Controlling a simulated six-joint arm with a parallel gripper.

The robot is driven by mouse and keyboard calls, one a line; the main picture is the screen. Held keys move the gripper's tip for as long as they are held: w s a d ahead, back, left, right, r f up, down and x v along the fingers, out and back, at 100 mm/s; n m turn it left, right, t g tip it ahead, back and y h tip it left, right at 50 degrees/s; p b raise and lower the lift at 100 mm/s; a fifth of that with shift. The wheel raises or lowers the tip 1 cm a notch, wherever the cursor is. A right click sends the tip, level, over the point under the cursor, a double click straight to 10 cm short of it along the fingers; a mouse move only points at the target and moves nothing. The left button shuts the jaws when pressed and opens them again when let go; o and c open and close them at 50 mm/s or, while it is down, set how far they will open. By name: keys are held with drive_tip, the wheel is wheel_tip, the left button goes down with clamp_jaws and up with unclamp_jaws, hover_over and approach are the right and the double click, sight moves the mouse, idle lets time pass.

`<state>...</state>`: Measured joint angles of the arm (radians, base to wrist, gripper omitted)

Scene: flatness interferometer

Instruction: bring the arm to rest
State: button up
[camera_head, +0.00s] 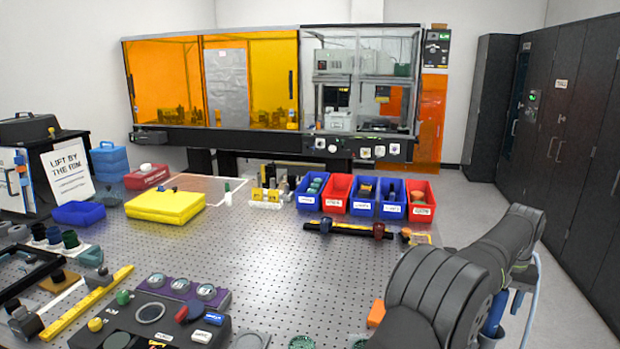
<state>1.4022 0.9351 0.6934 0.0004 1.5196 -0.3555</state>
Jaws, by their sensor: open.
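My arm (436,292) shows at the lower right as thick dark grey joints and links, with a light blue cable alongside. It reaches over the right edge of the perforated metal table (290,262). My gripper is not in view. The arm hides part of the table's right front corner.
Blue and red bins (338,189) line the table's back right. A yellow pad (165,206) lies at back left. A control box (150,318) and several small parts fill the front left. Dark cabinets (565,130) stand at right. The table's middle is clear.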

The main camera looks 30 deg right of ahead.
wheel_tip(320, 180, up, 12)
drive_tip(key=shift+d+r, duration=0.1)
drive_tip(key=shift+r, duration=0.1)
idle(0.4)
drive_tip(key=o, duration=1.1)
drive_tip(key=shift+c, duration=0.2)
drive_tip(key=shift+w+a+m, duration=0.2)
drive_tip(key=shift+w+m, duration=0.2)
drive_tip(key=shift+w, duration=0.05)
drive_tip(key=w+a+m, duration=0.6)
drive_tip(key=w+m, duration=0.4)
drive_tip(key=m, duration=0.3)
drive_tip(key=shift+m, duration=0.6)
drive_tip(key=f, duration=1)
drive_tip(key=shift+w+a+f, duration=0.1)
drive_tip(key=shift+w, duration=0.2)
